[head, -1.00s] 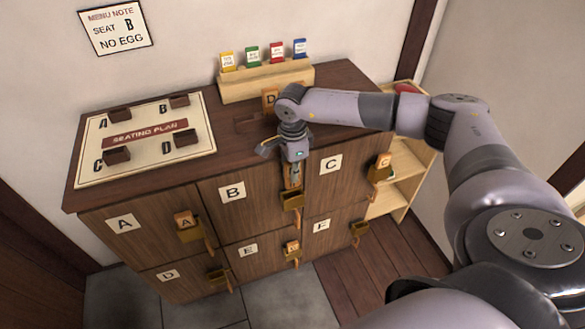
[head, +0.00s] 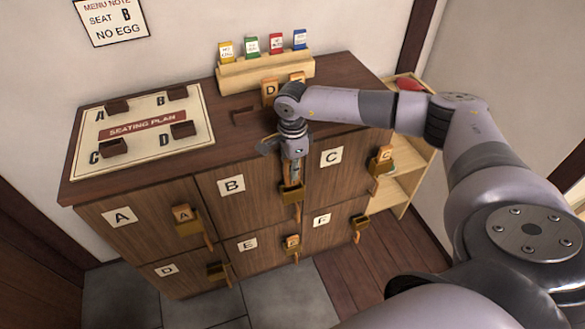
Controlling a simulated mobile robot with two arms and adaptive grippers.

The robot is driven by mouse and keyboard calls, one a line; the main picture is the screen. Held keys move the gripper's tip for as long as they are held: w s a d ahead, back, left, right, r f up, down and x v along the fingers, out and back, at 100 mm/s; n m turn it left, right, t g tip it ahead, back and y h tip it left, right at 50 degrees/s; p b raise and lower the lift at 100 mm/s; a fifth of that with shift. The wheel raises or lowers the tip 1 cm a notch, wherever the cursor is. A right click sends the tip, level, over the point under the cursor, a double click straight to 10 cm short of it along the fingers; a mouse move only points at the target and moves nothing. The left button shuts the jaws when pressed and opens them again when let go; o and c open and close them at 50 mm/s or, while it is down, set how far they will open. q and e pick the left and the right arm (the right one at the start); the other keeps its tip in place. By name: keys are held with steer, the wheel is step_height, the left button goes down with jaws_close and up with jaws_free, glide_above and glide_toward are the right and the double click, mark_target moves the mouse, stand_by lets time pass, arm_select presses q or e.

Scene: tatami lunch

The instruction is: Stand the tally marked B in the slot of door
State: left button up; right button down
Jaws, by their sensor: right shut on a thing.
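Door B (head: 217,200) is in the middle of the cabinet's upper row. Its brass slot (head: 291,195) is at the door's right edge. My right gripper (head: 292,168) points down just above this slot, shut on a narrow orange-brown tally (head: 291,180). The tally is upright, with its lower end at the slot's mouth. I cannot tell whether it is inside the slot, and its letter is not readable. My left gripper is not in view.
Tally A (head: 182,213) stands in door A's slot, tally C (head: 385,153) in door C's. Another tally (head: 292,242) is at door E. Tally D (head: 269,92) stands on the cabinet top near a wooden card rack (head: 238,83). The seating plan (head: 88,172) lies left.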

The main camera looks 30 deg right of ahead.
steer(key=shift+f+b, duration=0.5)
steer(key=shift+f, duration=0.05)
stand_by(0.8)
